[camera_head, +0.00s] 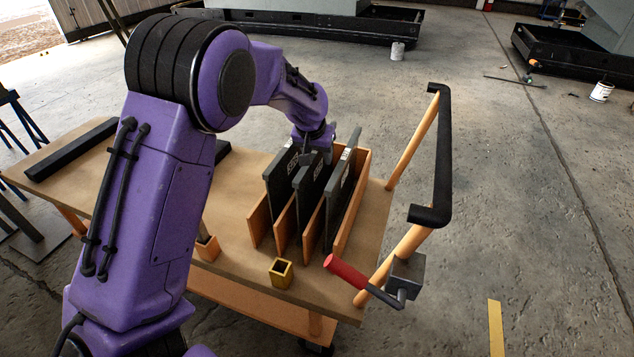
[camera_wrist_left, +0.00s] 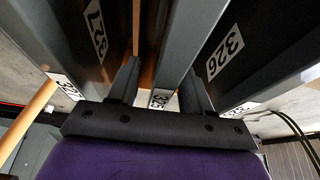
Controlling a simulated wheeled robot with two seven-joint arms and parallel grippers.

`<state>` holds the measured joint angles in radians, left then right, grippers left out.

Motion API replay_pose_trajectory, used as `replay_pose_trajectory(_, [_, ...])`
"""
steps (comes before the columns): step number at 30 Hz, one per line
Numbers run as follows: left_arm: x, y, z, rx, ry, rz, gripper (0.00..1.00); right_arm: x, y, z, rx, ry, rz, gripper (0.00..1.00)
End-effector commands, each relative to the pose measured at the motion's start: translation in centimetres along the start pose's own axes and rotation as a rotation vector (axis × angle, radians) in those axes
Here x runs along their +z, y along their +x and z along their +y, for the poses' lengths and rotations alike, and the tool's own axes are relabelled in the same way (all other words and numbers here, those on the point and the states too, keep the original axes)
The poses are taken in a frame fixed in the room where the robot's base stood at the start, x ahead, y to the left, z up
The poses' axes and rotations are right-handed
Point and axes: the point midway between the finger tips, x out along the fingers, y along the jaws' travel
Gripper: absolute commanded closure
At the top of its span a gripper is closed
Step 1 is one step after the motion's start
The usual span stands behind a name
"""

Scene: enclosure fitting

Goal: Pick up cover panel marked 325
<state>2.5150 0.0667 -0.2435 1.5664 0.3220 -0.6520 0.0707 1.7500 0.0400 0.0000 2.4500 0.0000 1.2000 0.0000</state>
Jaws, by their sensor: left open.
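The cover panel marked 325 (camera_wrist_left: 160,97) is the middle of three dark upright panels. In the left wrist view its top edge, with a white label, lies between my left gripper's two fingers (camera_wrist_left: 160,85). In the head view this middle panel (camera_head: 311,190) stands in an orange slotted rack (camera_head: 358,190). My left gripper (camera_head: 316,150) is over its top edge, open, with one finger on each side; contact cannot be told. The panel marked 326 (camera_wrist_left: 228,50) is on the right in the wrist view, and the panel marked 327 (camera_wrist_left: 85,40) on the left. My right gripper is not in view.
The rack stands on a wooden-topped cart (camera_head: 235,255). A small yellow square cup (camera_head: 281,272) sits in front of it. A black push handle (camera_head: 444,150) and a red-gripped crank (camera_head: 347,271) are at the right. A dark bar (camera_head: 72,150) lies at the far left.

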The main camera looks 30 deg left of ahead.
Motion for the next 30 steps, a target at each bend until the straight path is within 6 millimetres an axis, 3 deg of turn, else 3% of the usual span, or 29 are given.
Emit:
replay_pose_trajectory(28, [0.20,0.44,0.02,0.000,0.000,0.000,0.51,-0.35,-0.86,0.08,0.000,0.000,0.000,1.00])
replay_pose_trajectory(29, [0.20,0.44,0.02,0.000,0.000,0.000,0.58,-0.35,-0.86,0.07,0.000,0.000,0.000,1.00])
replay_pose_trajectory(30, [0.20,0.44,0.01,0.000,0.000,0.000,0.71,-0.35,-0.86,0.08,0.000,0.000,0.000,1.00])
